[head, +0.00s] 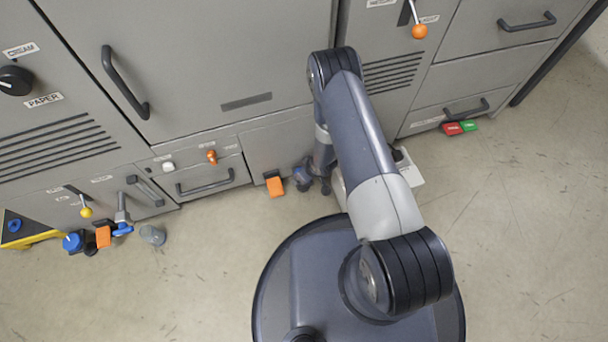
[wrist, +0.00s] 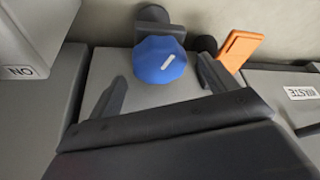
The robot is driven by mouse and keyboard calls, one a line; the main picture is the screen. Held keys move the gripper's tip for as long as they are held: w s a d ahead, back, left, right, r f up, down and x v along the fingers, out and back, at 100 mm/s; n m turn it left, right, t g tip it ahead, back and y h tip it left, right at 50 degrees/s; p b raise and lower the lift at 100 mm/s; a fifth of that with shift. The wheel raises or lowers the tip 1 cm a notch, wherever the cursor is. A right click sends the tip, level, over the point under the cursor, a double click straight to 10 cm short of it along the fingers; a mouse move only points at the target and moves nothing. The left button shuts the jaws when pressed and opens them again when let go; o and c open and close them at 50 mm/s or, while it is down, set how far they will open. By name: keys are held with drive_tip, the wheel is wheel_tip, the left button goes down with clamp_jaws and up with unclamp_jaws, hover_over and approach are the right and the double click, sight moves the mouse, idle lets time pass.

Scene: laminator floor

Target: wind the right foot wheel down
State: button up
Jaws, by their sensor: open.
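The right foot wheel (wrist: 160,60) is a blue, faceted knob with a white mark on its face. It shows low on the machine front in the wrist view. My gripper (wrist: 160,79) is open, with one dark finger to each side of the wheel's near part. The wheel lies at and just beyond the fingertips; I cannot tell whether either finger touches it. Nothing is held. In the head view my gripper (head: 318,180) is down at the cabinet's foot, and my wrist and arm hide most of the wheel's place.
An orange pedal (wrist: 240,48) is close beside the wheel, near one finger; it also shows in the head view (head: 275,186). Another blue wheel (head: 73,242) is at far left with an orange pedal (head: 103,236). Red (head: 452,128) and green (head: 469,125) pedals are at right. Floor in front is mostly clear.

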drive_tip(key=shift+x, duration=1.2)
drive_tip(key=shift+c, duration=0.5)
drive_tip(key=c, duration=0.9)
drive_tip(key=shift+b, duration=0.3)
